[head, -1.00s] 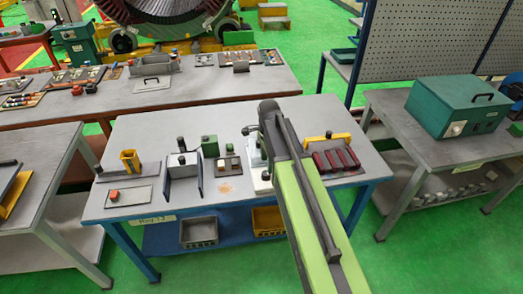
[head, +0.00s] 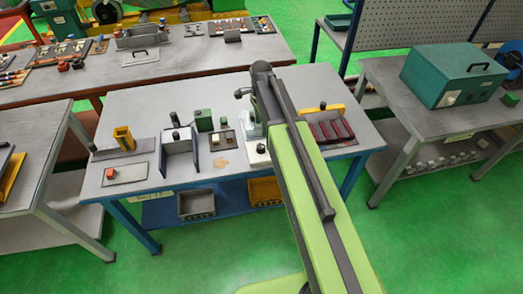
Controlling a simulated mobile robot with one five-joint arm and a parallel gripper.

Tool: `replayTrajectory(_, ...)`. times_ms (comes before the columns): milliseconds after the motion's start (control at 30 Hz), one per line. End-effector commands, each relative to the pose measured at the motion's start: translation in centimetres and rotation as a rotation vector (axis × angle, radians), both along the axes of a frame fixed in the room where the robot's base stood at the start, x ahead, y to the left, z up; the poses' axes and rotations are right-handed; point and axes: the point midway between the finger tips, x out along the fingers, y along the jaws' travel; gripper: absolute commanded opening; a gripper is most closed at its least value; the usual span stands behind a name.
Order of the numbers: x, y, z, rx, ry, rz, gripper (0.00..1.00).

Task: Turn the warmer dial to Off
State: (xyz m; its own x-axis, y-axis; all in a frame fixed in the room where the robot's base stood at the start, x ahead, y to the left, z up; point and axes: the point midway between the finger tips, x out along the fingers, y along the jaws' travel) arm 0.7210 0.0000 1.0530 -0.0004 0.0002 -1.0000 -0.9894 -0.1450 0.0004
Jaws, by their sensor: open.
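The warmer (head: 456,75) is a teal box with a dark handle on top. It stands on the grey table at the right. A small pale dial (head: 450,98) is on its front face, and its setting is too small to read. My green and dark arm rises from the lower right over the middle table, well left of the warmer. My gripper's jaws are hidden behind the arm's upper end. Nothing of mine touches the warmer or the dial.
The middle table (head: 220,185) holds small fixtures, a red button and a tray of dark red blocks (head: 330,131). A green floor gap separates it from the warmer's table (head: 400,95). A blue reel (head: 510,58) is right of the warmer. A pegboard stands behind.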

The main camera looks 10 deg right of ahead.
Motion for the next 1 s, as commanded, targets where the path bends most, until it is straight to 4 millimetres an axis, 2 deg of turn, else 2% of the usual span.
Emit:
replayTrajectory(33, 0.0, 0.0, -2.3, 0.0, 0.0, 0.0, 0.57)
replayTrajectory(500, 0.0, 0.1, -11.6, 0.0, 0.0, 0.002, 0.57)
replayTrajectory(633, 0.0, 0.1, -12.5, 0.0, 0.0, 0.002, 0.57)
replayTrajectory(900, 0.0, 0.2, -12.3, 0.0, 0.0, 0.002, 0.57)
replayTrajectory(1000, 0.0, 0.2, -12.3, 0.0, 0.0, 0.003, 0.44)
